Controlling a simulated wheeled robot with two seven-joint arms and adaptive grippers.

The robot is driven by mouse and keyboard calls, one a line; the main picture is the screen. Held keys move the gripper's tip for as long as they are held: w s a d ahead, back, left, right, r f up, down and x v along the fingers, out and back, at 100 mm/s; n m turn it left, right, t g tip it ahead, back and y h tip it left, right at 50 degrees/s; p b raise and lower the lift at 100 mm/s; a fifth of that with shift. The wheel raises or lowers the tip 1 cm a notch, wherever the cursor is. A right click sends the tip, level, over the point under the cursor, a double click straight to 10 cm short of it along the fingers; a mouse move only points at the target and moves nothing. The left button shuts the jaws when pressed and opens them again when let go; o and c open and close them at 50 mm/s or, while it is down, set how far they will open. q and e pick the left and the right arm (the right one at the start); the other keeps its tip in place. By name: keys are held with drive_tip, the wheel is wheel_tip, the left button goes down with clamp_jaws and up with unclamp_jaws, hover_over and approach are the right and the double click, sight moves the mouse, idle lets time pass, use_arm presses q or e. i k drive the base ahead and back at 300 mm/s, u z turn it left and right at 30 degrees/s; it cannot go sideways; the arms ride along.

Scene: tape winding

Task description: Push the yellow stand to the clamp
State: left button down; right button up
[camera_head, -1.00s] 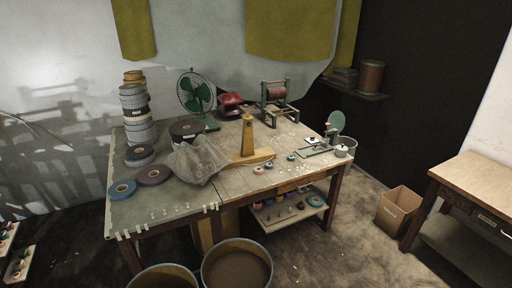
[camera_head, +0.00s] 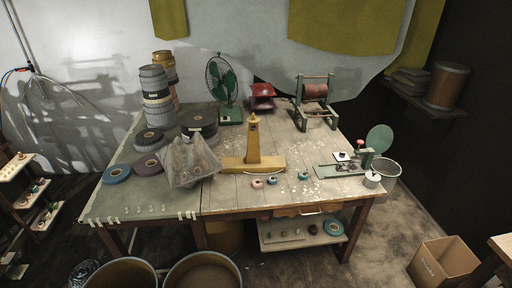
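The yellow stand (camera_head: 253,142) is upright on the worktable (camera_head: 225,200), its long flat base lying across the middle of the top. A clear plastic bag (camera_head: 188,163) lies against or just beside the left end of its base. To the right, near the table's right edge, is a small green bench device (camera_head: 345,165) with a round green disc. A green frame with a reddish roll (camera_head: 315,100) stands at the back right. I cannot tell for certain which of these is the clamp. Neither of my grippers shows.
Tape rolls (camera_head: 117,173) and stacked rolls (camera_head: 155,95) fill the table's left side. A green fan (camera_head: 222,85) and red object (camera_head: 262,97) stand behind. Small rolls (camera_head: 304,175) lie in front of the stand. Buckets (camera_head: 203,272) and a cardboard box (camera_head: 442,262) are on the floor.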

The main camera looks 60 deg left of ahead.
sight(253, 162)
drive_tip(key=u, duration=0.45)
drive_tip(key=i, duration=1)
drive_tip(key=u, duration=0.75)
